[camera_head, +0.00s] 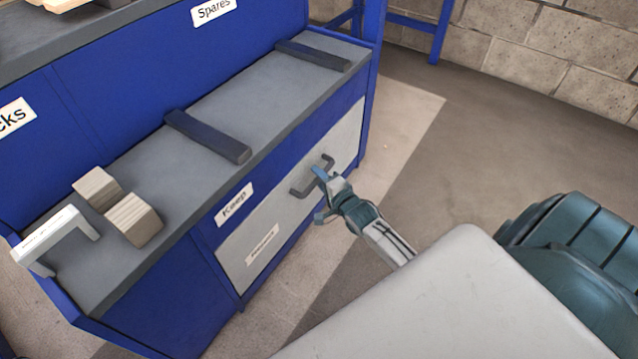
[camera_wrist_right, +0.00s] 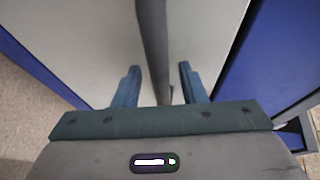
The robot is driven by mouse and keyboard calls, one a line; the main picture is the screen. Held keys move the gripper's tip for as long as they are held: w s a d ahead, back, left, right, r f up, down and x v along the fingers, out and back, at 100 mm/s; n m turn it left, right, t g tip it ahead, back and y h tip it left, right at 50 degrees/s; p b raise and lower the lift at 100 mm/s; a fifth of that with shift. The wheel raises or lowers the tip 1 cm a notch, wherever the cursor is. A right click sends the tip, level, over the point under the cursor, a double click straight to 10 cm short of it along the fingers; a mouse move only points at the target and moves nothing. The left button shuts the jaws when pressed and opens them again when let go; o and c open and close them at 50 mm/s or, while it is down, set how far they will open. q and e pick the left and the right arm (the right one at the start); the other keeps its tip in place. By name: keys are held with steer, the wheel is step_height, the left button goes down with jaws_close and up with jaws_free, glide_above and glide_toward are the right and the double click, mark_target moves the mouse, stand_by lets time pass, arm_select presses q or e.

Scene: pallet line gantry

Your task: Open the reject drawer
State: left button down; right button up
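The drawer (camera_head: 290,222) has a light grey front in the blue bench and looks flush with it, so it appears closed. A small white label (camera_head: 262,246) on it is too small to read surely. Its dark grey bar handle (camera_head: 299,192) stands out from the front. My right gripper (camera_head: 319,194) is at the handle. In the right wrist view the handle bar (camera_wrist_right: 153,45) runs between the two spread blue fingers of the gripper (camera_wrist_right: 160,84), with gaps on both sides. My left gripper is in neither view.
The bench top (camera_head: 215,125) carries two dark bars (camera_head: 208,136), two wooden blocks (camera_head: 133,219) and a white bracket (camera_head: 55,238). A blue post (camera_head: 372,75) stands at the bench's far end. Open floor (camera_head: 400,120) lies in front of the drawer.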

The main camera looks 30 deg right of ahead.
steer(key=shift+w+f, duration=0.1)
steer(key=shift+w, duration=0.15)
jaws_close()
steer(key=shift+s, duration=0.1)
